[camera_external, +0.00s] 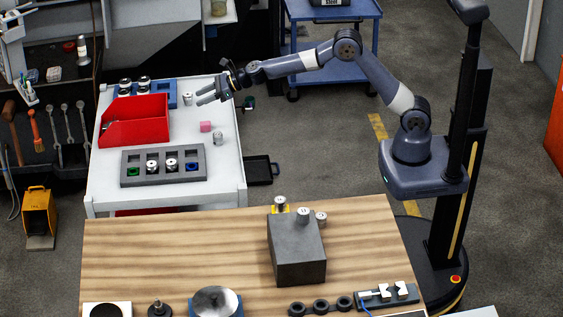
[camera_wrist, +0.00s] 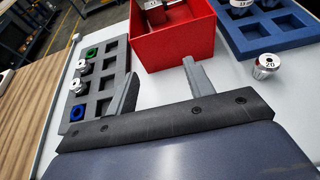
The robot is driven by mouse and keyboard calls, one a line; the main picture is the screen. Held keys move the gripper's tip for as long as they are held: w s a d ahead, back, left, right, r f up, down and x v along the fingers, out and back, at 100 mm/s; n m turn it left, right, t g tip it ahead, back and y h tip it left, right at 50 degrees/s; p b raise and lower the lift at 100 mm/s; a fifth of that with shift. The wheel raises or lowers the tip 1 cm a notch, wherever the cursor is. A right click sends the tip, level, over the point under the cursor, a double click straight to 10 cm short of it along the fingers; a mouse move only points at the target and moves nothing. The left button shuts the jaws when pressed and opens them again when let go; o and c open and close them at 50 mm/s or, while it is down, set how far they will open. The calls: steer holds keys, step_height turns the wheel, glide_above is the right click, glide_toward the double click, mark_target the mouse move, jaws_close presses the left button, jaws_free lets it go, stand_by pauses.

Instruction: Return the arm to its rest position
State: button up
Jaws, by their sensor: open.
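My arm reaches left from its column over the white cart (camera_external: 221,148). My gripper (camera_external: 206,94) hangs above the cart near its right side, beside the red bin (camera_external: 137,121). In the wrist view my gripper (camera_wrist: 160,84) has its two fingers wide apart with nothing between them. The red bin (camera_wrist: 176,45) lies beyond the fingertips, and the white cart top shows between the fingers. No contact between the fingers and any object is visible.
The cart holds a grey tray (camera_external: 201,152) with several parts, a blue tray (camera_external: 173,88), a pink block (camera_external: 206,127) and a metal cylinder numbered 20 (camera_wrist: 265,66). The wooden table (camera_external: 165,242) carries a grey block (camera_external: 297,252). A blue trolley (camera_external: 354,49) stands behind my arm.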

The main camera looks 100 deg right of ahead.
steer(key=w+a+r+n+y, duration=0.1)
steer(key=a+r+n+y, duration=0.2)
steer(key=a, duration=1.3)
steer(key=shift+r+g, duration=0.15)
steer(key=shift+g, duration=0.15)
steer(key=shift+a, duration=0.1)
stand_by(0.6)
